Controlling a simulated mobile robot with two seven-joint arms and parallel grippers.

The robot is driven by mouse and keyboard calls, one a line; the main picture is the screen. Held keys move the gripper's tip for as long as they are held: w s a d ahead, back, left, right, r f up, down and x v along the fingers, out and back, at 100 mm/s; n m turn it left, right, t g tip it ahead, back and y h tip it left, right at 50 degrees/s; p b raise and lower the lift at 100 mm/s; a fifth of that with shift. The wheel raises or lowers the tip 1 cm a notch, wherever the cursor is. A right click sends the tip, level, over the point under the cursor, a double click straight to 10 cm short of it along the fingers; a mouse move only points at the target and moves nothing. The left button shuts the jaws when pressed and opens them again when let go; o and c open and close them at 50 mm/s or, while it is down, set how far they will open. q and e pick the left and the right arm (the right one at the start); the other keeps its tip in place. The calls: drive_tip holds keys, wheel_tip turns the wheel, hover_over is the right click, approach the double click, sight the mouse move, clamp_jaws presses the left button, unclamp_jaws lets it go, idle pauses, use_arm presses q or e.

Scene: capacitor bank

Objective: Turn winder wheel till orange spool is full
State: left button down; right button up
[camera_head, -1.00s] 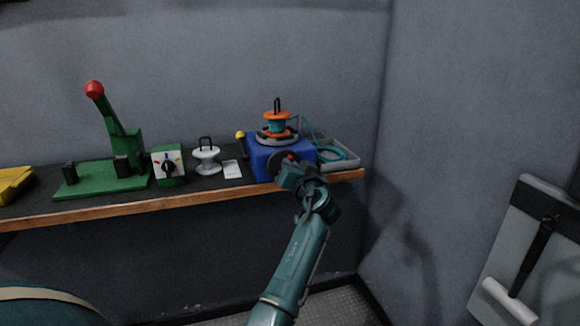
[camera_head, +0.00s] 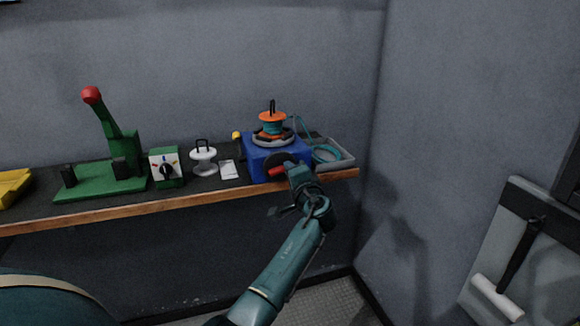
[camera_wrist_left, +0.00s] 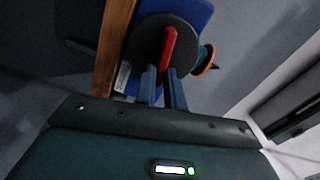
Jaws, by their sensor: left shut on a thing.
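The blue winder (camera_head: 262,158) stands at the right end of the shelf, with a dark round wheel (camera_head: 284,158) on its front. The wheel's red handle (camera_head: 277,172) points left in the head view; it also shows in the wrist view (camera_wrist_left: 168,46). My left gripper (camera_wrist_left: 161,74) is shut on the handle's near end. The orange spool (camera_head: 271,115) sits upright on top of the winder with teal wire around its middle; its exact fill is too small to tell. My right gripper is out of view.
A grey tray (camera_head: 345,160) with a teal coil (camera_head: 326,153) is right of the winder. A white spool (camera_head: 203,157), a dial box (camera_head: 166,168) and a green lever press (camera_head: 100,180) stand to the left. The shelf's wooden edge (camera_head: 150,209) runs along the front.

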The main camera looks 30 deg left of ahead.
use_arm(q)
drive_tip(key=shift+m+p, duration=0.45)
drive_tip(key=shift+m, duration=0.65)
drive_tip(key=shift+w, duration=0.1)
drive_tip(key=c, duration=1.5)
unclamp_jaws()
drive_tip(key=shift+f, duration=0.15)
drive_tip(key=shift+d, duration=0.1)
drive_tip(key=v, duration=1.3)
drive_tip(key=shift+b, duration=0.4)
